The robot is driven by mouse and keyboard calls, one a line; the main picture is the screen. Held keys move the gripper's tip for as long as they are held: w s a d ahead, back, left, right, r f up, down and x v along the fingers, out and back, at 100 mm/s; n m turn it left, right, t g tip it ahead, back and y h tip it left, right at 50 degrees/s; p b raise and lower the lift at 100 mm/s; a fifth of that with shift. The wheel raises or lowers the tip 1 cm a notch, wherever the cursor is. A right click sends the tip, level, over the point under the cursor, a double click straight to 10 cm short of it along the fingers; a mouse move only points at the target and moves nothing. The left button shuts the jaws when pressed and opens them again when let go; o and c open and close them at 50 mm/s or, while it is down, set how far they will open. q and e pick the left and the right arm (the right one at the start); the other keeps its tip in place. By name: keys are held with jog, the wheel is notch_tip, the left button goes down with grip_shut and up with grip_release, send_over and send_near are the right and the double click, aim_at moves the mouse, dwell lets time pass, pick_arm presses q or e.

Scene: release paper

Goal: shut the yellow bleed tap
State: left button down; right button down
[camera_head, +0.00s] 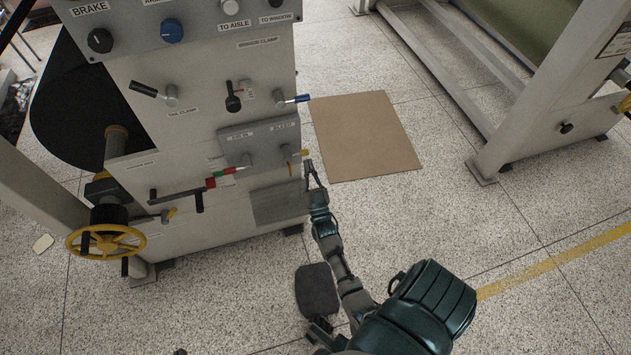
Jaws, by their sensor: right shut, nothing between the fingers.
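The yellow bleed tap (297,154) is on the lower right of a grey panel (258,140) on the machine's front, under a label that seems to read BLEED. My left gripper is not in view.
A yellow handwheel (106,243) stands at lower left. A brown board (365,135) lies on the floor behind my gripper. Speckled floor (500,225) is clear at right.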

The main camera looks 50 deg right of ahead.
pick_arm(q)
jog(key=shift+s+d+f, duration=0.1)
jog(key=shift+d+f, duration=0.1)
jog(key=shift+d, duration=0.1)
pick_arm(e)
jog(key=v, duration=0.4)
jog(key=shift+s+d+f, duration=0.25)
jog(key=shift+s+f, duration=0.05)
jog(key=shift+f, duration=0.05)
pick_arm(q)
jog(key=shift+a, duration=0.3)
pick_arm(e)
jog(key=shift+a+r, duration=0.15)
jog(key=shift+a, duration=0.05)
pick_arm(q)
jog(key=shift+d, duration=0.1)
